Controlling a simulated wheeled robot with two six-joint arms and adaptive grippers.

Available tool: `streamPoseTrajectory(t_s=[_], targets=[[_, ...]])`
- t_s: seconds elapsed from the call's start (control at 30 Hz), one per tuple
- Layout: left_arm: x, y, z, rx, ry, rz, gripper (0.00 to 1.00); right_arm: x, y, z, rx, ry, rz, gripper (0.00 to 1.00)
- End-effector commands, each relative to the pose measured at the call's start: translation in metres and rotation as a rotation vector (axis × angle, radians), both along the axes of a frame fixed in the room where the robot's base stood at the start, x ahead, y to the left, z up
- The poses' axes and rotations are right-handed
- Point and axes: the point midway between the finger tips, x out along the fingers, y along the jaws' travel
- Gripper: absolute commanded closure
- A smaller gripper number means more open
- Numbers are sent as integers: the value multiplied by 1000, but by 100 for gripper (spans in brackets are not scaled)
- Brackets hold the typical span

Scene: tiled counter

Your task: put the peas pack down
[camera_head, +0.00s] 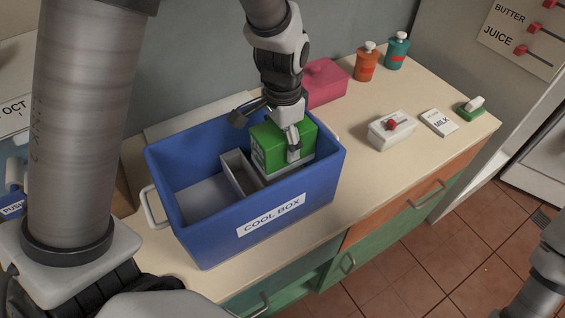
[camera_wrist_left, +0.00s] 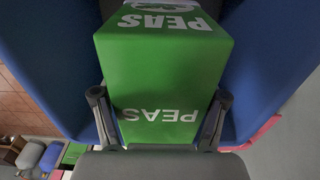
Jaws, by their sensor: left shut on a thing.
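The green peas pack (camera_head: 270,154) is inside the right part of the blue cool box (camera_head: 310,205). My left gripper (camera_head: 268,133) is above it, shut on the pack with a finger on either side. In the left wrist view the peas pack (camera_wrist_left: 165,75) fills the middle, with the word PEAS on two faces, and my left gripper's fingers (camera_wrist_left: 160,112) lie along its sides. A pale grey surface shows just below the pack in the box. I cannot tell whether the pack's base touches it. My right gripper is out of view.
A grey divider (camera_head: 240,172) stands in the box's middle; the left part looks empty. To the right on the counter are a pink container (camera_head: 323,84), orange bottle (camera_head: 366,64), teal bottle (camera_head: 397,52), white box (camera_head: 391,132), MILK card (camera_head: 438,122) and green dish (camera_head: 468,110).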

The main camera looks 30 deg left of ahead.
Motion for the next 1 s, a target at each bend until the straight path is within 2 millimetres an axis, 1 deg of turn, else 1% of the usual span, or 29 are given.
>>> streamPoseTrajectory(t_s=[0.03, 0.13, 0.23, 0.37, 0.57, 0.93, 0.97, 1.0], targets=[[0, 0, -10, 0, 4, 0, 93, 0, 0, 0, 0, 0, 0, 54], [-1, 0, -27, 0, 4, -1, 93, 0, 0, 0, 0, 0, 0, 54], [0, 0, -39, 0, 2, -1, 93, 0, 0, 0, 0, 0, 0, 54], [0, 0, -49, 0, 1, 0, 93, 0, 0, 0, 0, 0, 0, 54], [0, 0, -80, 0, 2, -1, 93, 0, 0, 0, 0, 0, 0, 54], [0, 0, -87, 0, 0, -1, 93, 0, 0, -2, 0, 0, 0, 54], [0, 0, -86, 1, 1, -1, 21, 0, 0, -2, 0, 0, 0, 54], [0, 0, -86, 1, 1, -1, 6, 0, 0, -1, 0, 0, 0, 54]])
